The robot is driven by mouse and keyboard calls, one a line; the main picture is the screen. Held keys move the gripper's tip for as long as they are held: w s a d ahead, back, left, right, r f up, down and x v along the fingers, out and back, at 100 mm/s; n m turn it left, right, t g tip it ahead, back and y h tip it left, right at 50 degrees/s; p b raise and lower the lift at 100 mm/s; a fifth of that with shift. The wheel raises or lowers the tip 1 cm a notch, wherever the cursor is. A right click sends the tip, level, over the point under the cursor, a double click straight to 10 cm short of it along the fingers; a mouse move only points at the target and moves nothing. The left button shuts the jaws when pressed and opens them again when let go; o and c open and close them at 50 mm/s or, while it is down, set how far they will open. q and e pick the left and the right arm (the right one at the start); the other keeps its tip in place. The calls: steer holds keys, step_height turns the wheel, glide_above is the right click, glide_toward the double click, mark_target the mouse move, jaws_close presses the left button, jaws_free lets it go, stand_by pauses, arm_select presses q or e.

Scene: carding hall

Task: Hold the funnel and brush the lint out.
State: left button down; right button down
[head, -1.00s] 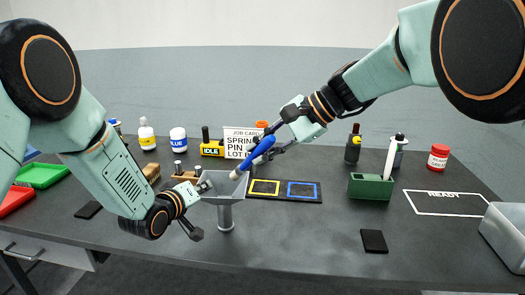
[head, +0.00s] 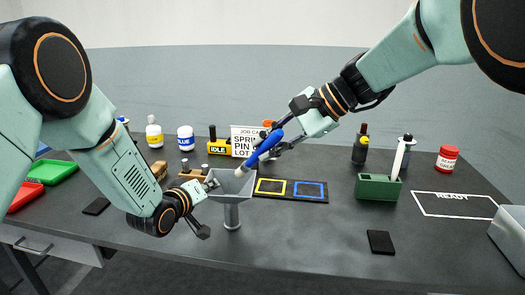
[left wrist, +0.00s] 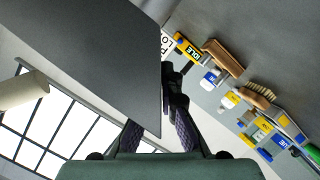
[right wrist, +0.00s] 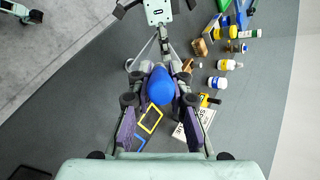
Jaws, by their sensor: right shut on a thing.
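The grey funnel (head: 232,208) stands upright on the table on a narrow stem, with a wide square mouth. My left gripper (head: 206,208) is at its left side with its fingers spread, one at the rim and one lower. In the left wrist view, a funnel wall (left wrist: 110,55) fills much of the picture and hides part of one finger. My right gripper (head: 276,142) is shut on the blue handle of the brush (head: 264,148). Lint cannot be made out.
Behind the funnel lie a black board (head: 290,198) with yellow and blue squares, a job card (head: 245,133) and a yellow IDLE block (head: 219,147). A green holder (head: 378,187) stands to the right. The table's front middle is clear; a black pad (head: 381,242) lies front right.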

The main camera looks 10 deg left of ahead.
arm_select(q)
steer(key=c, duration=1.4)
jaws_free()
steer(key=shift+c, duration=0.2)
